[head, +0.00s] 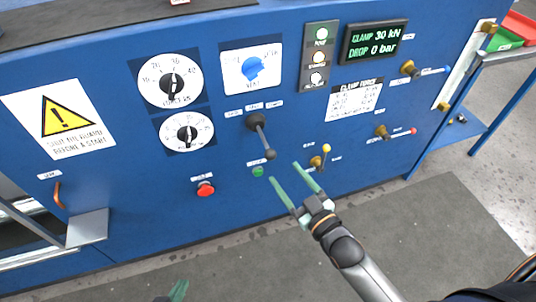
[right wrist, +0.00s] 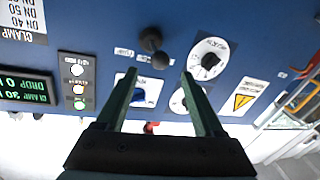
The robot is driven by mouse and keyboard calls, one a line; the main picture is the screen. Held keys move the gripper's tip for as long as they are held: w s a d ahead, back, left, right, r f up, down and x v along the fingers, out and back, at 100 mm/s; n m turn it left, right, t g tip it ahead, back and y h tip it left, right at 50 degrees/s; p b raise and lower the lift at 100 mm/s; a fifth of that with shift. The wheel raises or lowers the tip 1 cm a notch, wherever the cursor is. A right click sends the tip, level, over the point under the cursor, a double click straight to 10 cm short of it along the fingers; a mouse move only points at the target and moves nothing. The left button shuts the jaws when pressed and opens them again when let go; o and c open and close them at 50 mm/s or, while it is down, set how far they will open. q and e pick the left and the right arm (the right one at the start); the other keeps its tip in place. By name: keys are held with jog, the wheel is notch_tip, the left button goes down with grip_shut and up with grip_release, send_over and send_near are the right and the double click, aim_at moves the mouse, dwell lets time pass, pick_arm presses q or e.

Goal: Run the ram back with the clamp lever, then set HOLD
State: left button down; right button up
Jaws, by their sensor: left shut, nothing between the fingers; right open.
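A dark lever with a ball knob (head: 270,155) stands out from the blue panel, its shaft hanging down and slightly right from a round boot. Three small labels sit above it, too small to read. In the right wrist view the lever knob (right wrist: 160,61) is ahead of the fingers, apart from them. My right gripper (head: 284,172) is open and empty, just below the knob. My left gripper (head: 178,288) shows only its green fingertips at the bottom edge, shut and empty. The display (head: 374,41) reads CLAMP 30 kN and DROP 0 bar.
Above are a blue knob (head: 250,69), two dials and an indicator strip (head: 319,57). Brass valves sit at right. The floor in front is clear.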

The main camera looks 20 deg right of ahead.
aim_at(270, 155)
jog(key=b+x, duration=0.1)
jog(key=x, duration=0.7)
jog(key=shift+w+a, duration=0.1)
jog(key=shift+w, duration=0.3)
grip_shut()
dwell(1.0)
